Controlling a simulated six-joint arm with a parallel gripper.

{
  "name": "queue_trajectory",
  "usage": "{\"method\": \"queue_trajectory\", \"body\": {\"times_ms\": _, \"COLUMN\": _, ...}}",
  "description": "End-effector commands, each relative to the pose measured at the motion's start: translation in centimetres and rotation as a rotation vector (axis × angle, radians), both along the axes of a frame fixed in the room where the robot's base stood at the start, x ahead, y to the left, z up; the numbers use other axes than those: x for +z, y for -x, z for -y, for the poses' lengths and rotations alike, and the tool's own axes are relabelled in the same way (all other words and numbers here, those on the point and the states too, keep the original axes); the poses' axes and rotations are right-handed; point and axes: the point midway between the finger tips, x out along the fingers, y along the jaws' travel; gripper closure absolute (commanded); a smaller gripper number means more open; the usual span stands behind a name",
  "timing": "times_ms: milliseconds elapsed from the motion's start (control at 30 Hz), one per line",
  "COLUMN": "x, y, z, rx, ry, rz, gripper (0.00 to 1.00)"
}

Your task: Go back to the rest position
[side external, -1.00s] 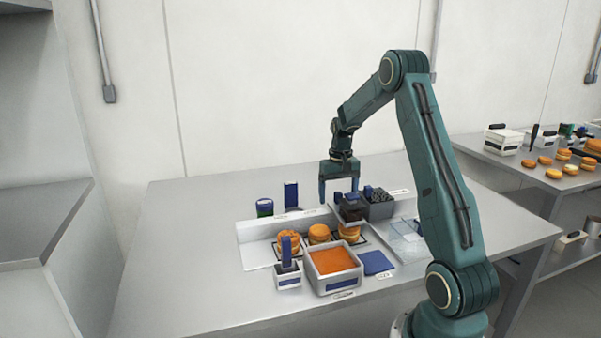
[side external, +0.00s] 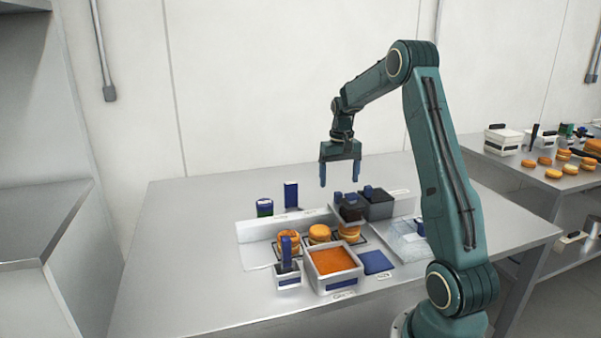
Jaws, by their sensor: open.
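My gripper (side external: 339,174) hangs above the back of the work table, its two blue fingers pointing down. It is open with nothing between the fingers. Below it and slightly right is a dark container with blue parts (side external: 351,209), apart from the fingertips. Several orange-brown filled rounds (side external: 319,233) sit on a dark rack in the middle of the work area. My arm reaches in from the right and is bent at a raised elbow.
A white box of orange filling (side external: 333,262) stands at the front, beside a small white box with a blue handle (side external: 287,268). A blue square (side external: 376,262) and a clear tray (side external: 408,240) lie right. A dark grey box (side external: 377,206) stands behind. The table's left side (side external: 185,240) is clear.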

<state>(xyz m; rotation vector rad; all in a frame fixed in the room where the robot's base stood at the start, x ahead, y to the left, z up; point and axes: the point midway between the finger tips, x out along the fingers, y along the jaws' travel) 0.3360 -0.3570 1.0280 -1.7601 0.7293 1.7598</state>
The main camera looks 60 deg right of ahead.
Motion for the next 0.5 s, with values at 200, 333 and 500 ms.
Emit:
{"method": "queue_trajectory", "body": {"times_ms": 200, "x": 0.1, "y": 0.0, "z": -0.1, "rx": 0.002, "ry": 0.001, "rz": 0.001, "gripper": 0.16}}
{"method": "queue_trajectory", "body": {"times_ms": 333, "x": 0.7, "y": -0.3, "z": -0.9, "rx": 0.016, "ry": 0.007, "rz": 0.007, "gripper": 0.16}}
{"method": "queue_trajectory", "body": {"times_ms": 500, "x": 2.7, "y": -0.8, "z": -3.4, "rx": 0.06, "ry": 0.026, "rz": 0.026, "gripper": 0.16}}
